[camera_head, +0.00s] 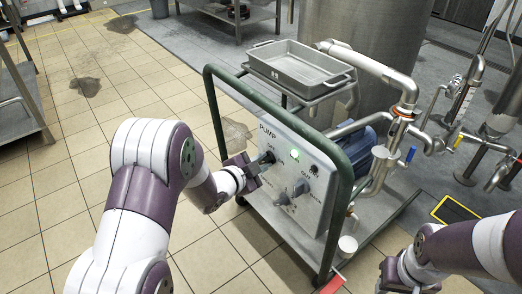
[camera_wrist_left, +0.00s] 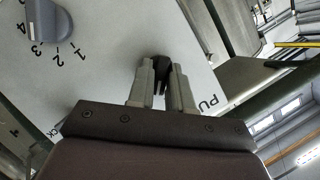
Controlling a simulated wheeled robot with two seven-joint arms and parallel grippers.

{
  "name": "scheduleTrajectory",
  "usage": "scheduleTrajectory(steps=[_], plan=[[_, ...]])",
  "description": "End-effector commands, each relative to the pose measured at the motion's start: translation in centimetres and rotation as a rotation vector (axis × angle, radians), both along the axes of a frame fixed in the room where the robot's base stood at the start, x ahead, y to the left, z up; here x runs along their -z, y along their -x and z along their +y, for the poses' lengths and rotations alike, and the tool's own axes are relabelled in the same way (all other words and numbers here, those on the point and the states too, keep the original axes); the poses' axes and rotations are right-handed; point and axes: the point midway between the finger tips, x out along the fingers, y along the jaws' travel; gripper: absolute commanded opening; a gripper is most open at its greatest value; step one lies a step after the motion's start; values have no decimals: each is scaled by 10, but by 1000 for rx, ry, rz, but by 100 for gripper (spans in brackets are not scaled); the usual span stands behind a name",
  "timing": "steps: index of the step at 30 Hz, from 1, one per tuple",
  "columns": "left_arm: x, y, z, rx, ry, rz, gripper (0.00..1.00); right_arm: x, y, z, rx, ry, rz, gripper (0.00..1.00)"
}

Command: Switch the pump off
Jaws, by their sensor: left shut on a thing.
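The pump's control panel (camera_head: 318,168) is a pale plate marked PUMP, inside a green tube frame on a cart. My left gripper (camera_head: 258,170) is at the panel's left side, below the PUMP lettering. It is shut on a black switch knob (camera_head: 266,157); the knob also shows between the fingers in the left wrist view (camera_wrist_left: 161,67). The fingers (camera_wrist_left: 165,88) hide part of it, and I cannot read which position it is turned to. A green lamp (camera_head: 295,155) on the panel is lit. My right gripper (camera_head: 392,278) is at the lower right, its fingers unclear.
Grey knobs (camera_head: 300,187) sit lower on the panel; one with a number scale shows in the wrist view (camera_wrist_left: 48,20). The green frame (camera_head: 211,105) rises close to my left wrist. A metal tray (camera_head: 298,66), pipes and a blue motor (camera_head: 361,149) are behind the panel. Tiled floor lies left.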

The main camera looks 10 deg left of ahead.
Motion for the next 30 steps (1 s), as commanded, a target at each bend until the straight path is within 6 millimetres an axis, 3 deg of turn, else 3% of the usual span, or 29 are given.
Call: scheduleTrajectory(steps=[1, 15, 30], plan=[[-9, 0, 1, -1, 33, 31, 0, -19, 0, 0, 0, 0, 0, 43], [-8, -1, 3, -1, 371, 292, 0, -94, 0, 0, 0, 0, 0, 43], [-3, -2, 3, -1, 574, 447, 0, -129, 0, 0, 0, 0, 0, 43]])
